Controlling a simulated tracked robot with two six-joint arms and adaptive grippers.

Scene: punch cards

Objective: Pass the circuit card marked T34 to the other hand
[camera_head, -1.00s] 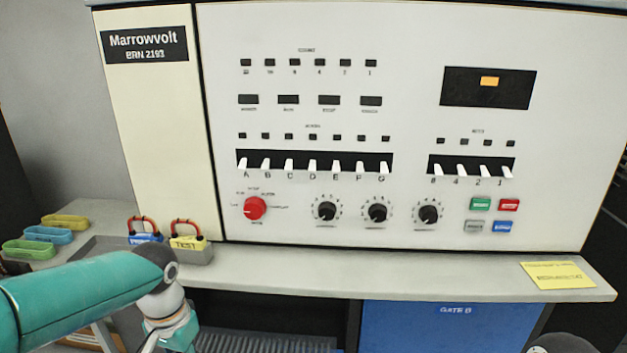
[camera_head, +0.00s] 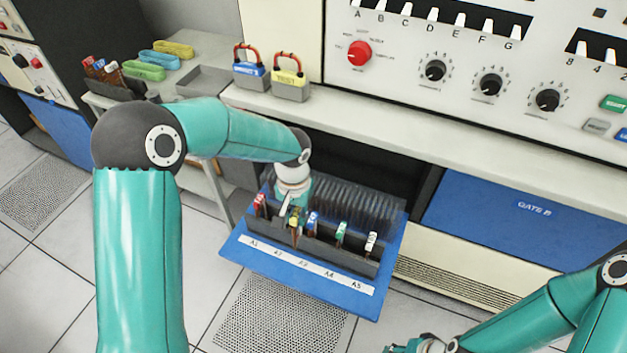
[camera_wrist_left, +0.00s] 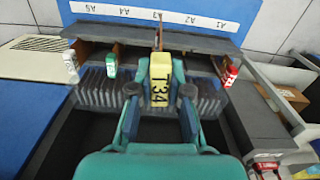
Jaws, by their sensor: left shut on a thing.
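The circuit card marked T34 (camera_wrist_left: 160,78) has a yellow handle with black lettering. My left gripper (camera_wrist_left: 159,92) is shut on it, one finger on each side of the handle. In the head view the yellow handle (camera_head: 295,221) stands at the card rack between the red and blue cards, and my left gripper (camera_head: 293,202) is right over it. Whether the card's lower part is still in its slot I cannot tell. My right gripper (camera_head: 418,345) is at the bottom edge of the head view, partly cut off, well apart from the card.
The blue pull-out gate (camera_head: 233,250) carries labels A1 to A5. Red (camera_head: 258,203), blue (camera_head: 312,221), green (camera_head: 341,232) and white (camera_head: 371,242) cards stand in its dark rack. The grey shelf (camera_head: 400,140) overhangs behind. Free floor lies in front.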

